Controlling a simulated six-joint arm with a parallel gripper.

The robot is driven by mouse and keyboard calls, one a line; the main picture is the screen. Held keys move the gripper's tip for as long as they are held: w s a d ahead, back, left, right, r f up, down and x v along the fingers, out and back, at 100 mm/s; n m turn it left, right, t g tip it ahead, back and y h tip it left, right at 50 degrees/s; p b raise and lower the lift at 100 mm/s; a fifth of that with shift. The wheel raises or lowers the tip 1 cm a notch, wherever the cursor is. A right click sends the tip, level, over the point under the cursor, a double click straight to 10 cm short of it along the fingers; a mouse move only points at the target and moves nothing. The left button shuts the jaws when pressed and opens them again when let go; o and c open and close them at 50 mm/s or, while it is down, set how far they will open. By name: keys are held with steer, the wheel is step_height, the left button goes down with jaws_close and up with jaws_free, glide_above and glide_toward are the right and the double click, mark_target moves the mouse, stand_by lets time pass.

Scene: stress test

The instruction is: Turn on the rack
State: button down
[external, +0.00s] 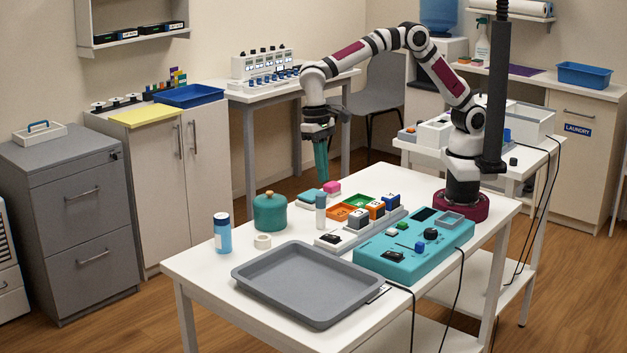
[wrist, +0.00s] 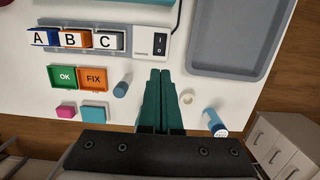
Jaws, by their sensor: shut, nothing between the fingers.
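The rack (external: 384,226) is a grey strip on the white table, holding blocks lettered A (wrist: 39,38), B (wrist: 71,39) and C (wrist: 106,40). At its end is a white switch box (wrist: 149,43) with a black rocker switch (wrist: 160,45); in the external view the switch box (external: 331,242) is at the rack's near end. I cannot tell which side of the rocker is pressed. My gripper (external: 321,178) points down with teal fingers shut and empty, above the table and apart from the switch. In the wrist view its fingertips (wrist: 160,72) appear just below the switch box.
A green pot (external: 270,213), blue bottle (external: 222,234) and small capped bottle (external: 320,211) stand near the switch. A grey tray (external: 245,277) fills the front. A teal control box (external: 405,262) stands beside the rack. OK (wrist: 63,77) and FIX (wrist: 93,79) bins lie nearby.

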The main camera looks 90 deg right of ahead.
mark_target(334, 237)
steer(key=f, duration=0.4)
steer(key=s+a+f, duration=0.1)
steer(key=f, duration=0.4)
steer(key=s+a+f, duration=0.1)
steer(key=f, duration=0.3)
steer(key=shift+s+a+f, duration=0.25)
steer(key=shift+f, duration=0.15)
steer(key=shift+f, duration=0.2)
steer(key=shift+w+d+r, duration=0.15)
steer(key=shift+w+d, duration=0.35)
steer(key=shift+d, duration=0.05)
